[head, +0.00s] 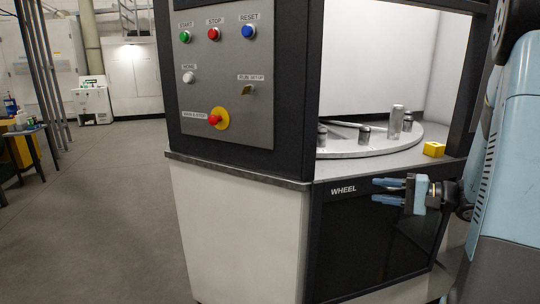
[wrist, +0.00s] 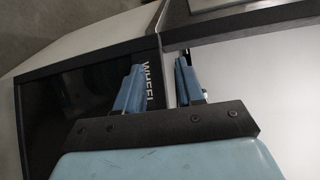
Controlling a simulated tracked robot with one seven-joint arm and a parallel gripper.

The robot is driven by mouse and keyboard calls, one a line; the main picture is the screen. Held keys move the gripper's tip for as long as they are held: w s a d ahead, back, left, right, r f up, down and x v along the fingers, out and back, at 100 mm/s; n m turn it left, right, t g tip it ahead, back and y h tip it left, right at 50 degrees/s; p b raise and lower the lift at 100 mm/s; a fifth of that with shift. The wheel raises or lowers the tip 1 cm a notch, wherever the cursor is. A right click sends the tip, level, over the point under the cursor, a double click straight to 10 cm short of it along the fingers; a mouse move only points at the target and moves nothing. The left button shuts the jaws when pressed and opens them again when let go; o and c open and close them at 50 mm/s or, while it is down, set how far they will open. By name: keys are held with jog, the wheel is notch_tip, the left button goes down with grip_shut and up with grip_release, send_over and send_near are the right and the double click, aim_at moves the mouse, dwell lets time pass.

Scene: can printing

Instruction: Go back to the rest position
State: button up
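My gripper (head: 388,190) is in front of the black panel marked WHEEL (head: 345,215), below the machine's ledge, pointing left in the head view. Its two blue fingers are apart with a gap between them and nothing in it. In the wrist view my gripper (wrist: 158,88) also shows both fingers apart and empty, with part of the word WHEEL behind them. My blue arm fills the right side of the head view.
A round turntable (head: 375,147) carries a silver can (head: 397,122) and several dark holders. A yellow block (head: 434,149) sits on the ledge. The control panel (head: 226,75) has START, STOP and RESET buttons. Open floor (head: 110,210) lies to the left.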

jog(key=s+a+r+n+g+h, duration=0.3)
jog(key=s+a+n+g+h, duration=0.3)
jog(key=s+a, duration=0.55)
jog(key=s+d+r+n+t+h, duration=0.1)
jog(key=s+d+r+t+h, duration=0.2)
jog(key=s+h, duration=0.5)
jog(key=shift+s+d+r, duration=0.85)
jog(key=shift+r, duration=0.3)
jog(key=shift+s, duration=0.15)
